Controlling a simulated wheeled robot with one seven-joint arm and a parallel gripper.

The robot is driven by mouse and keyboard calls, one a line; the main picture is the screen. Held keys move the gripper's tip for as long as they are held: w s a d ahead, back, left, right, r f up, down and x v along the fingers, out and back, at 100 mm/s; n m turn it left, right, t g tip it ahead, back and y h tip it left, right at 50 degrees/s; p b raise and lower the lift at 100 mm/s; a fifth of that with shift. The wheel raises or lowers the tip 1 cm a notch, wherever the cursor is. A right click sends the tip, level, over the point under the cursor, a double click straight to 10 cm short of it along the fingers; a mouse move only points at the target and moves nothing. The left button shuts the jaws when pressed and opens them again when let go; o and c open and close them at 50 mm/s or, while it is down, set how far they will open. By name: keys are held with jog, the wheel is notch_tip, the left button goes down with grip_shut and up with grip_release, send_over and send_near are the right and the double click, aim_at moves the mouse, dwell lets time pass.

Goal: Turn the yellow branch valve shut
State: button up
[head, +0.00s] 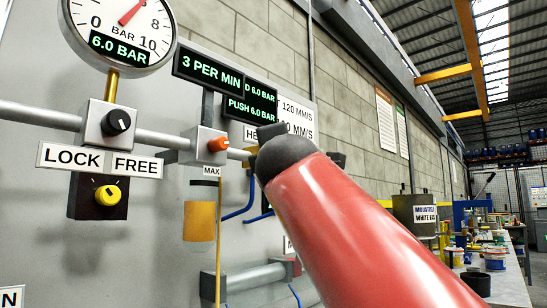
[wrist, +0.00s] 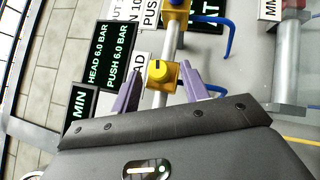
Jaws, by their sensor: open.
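In the wrist view a yellow valve knob (wrist: 158,71) sits on a yellow block on a pale pipe, beside a partly covered white label. My gripper (wrist: 162,76) is open, with one purple finger on each side of this valve; I see gaps and cannot tell whether either finger touches it. A second yellow valve (wrist: 177,4) with a blue top shows at the top edge, farther along the pipe. A dark mark shows on the near knob, but it is too small to read its setting. In the head view my red arm hides the gripper and most of this area.
A dial gauge (head: 118,30), a black LOCK/FREE knob (head: 117,122), an orange knob (head: 218,144) and a yellow knob (head: 107,194) are on the left of the panel. Display boards (head: 208,71) sit above the pipe. Blue hoses (wrist: 227,40) run close by. A cluttered bench (head: 490,284) stands at right.

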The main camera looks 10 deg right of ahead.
jog(key=b+v, duration=0.2)
jog(key=v, duration=0.5)
jog(key=shift+s, duration=0.3)
jog(key=shift+f, duration=0.1)
